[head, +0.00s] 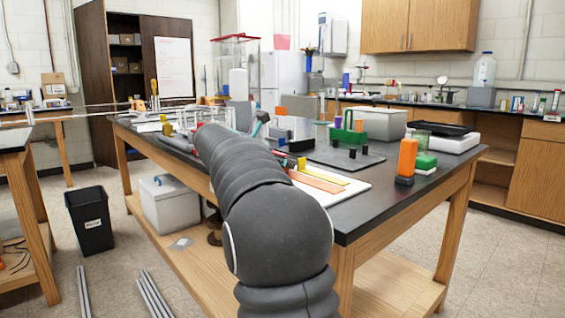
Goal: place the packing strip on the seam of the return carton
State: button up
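My dark grey jointed arm rises through the middle of the head view and reaches over the workbench. My gripper is not visible; the arm's own links hide its far end. A flat orange-brown strip (318,181) lies on a white board (352,191) near the bench's front edge, beside a thinner yellow strip (331,177). I cannot tell whether either is the packing strip. No return carton or seam can be made out for certain.
The black-topped bench (388,203) holds a green bin (347,135), a grey lidded box (378,122), an orange block (406,158) and a dark mat (341,154). A black waste bin (89,220) and metal bars (153,293) are on the floor at left. Floor at right is clear.

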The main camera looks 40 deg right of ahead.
jog(key=shift+r, duration=0.15)
jog(key=shift+a+r, duration=0.1)
jog(key=shift+a, duration=0.15)
jog(key=v, duration=1.1)
jog(key=shift+a, duration=0.25)
jog(key=s+a+f+m+t+y, duration=0.1)
jog(key=s+a+f+m+y, duration=0.2)
jog(key=s, duration=0.5)
jog(key=s+a+f+m+t+y, duration=0.2)
jog(key=s+a+f+m+y, duration=0.2)
jog(key=s+a+f, duration=0.3)
notch_tip(320, 180, down, 2)
jog(key=shift+s+a+f+m, duration=0.25)
jog(key=shift+s+a+m, duration=0.15)
jog(key=shift+m, duration=0.3)
jog(key=shift+o, duration=0.4)
jog(key=s+a+f+m+t+y, duration=0.1)
jog(key=s+a+f+m+y, duration=0.5)
jog(key=s+a+f+m, duration=0.4)
jog(key=s+a+f, duration=0.1)
jog(key=s+f, duration=0.2)
jog(key=shift+s+f+t, duration=0.3)
jog(key=shift+s+a+f, duration=0.15)
jog(key=shift+f, duration=0.05)
